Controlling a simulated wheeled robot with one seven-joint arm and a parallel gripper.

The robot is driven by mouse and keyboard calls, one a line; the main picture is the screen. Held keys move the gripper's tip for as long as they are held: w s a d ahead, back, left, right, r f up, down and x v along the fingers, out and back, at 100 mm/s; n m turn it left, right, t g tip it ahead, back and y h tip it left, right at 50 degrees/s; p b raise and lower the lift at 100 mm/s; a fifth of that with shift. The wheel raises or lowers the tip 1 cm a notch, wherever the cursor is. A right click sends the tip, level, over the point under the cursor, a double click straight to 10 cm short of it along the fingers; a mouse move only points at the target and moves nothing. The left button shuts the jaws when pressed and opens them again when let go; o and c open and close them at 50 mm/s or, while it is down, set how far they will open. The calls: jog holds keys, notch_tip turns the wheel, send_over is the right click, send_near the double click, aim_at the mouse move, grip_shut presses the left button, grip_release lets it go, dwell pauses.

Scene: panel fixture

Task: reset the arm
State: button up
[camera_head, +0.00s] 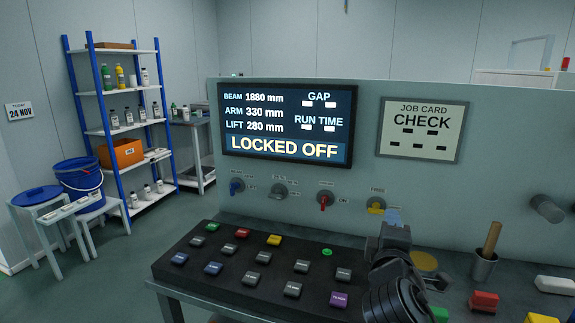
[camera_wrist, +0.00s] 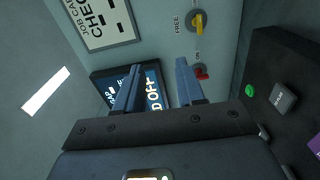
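My gripper (camera_head: 393,217) is in front of the panel, just right of the yellow knob (camera_head: 376,206) in the head view. In the wrist view its two fingers (camera_wrist: 157,82) are apart with nothing between them. The yellow knob, labelled FREE, also shows in the wrist view (camera_wrist: 197,23). A red knob (camera_head: 325,200) points down; it also shows in the wrist view (camera_wrist: 201,73). A grey knob (camera_head: 279,191) and a blue knob (camera_head: 237,187) are farther left. The screen (camera_head: 288,122) reads BEAM 1880 mm, ARM 330 mm, LIFT 280 mm and LOCKED OFF.
A job card (camera_head: 421,129) reads CHECK. A sloped black console (camera_head: 225,258) bears several coloured buttons and a green light (camera_head: 327,252). A cup with a wooden handle (camera_head: 484,266) and coloured blocks (camera_head: 485,301) stand at right. Shelves (camera_head: 120,132) stand far left.

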jog(key=s+a+f+m+g+y+b, duration=0.1)
jog(key=s+f+m+y, duration=0.2)
jog(key=s+f, duration=0.85)
jog(key=s+a+f+m+g+y+b, duration=0.1)
jog(key=s+f+m+y, duration=0.1)
jog(key=s+f, duration=0.95)
jog(key=s+d+r+m, duration=0.1)
jog(key=s+r+m, duration=0.2)
jog(key=s, duration=0.7)
jog(key=s+d+r+m+b, duration=0.1)
jog(key=s+r+m, duration=0.2)
jog(key=s, duration=0.7)
jog(key=s+r+m+b, duration=0.1)
jog(key=s+r+m, duration=0.2)
jog(key=s, duration=0.7)
jog(key=shift+s+d+r+y, duration=0.3)
jog(key=shift+d+r, duration=0.1)
jog(key=shift+r, duration=0.4)
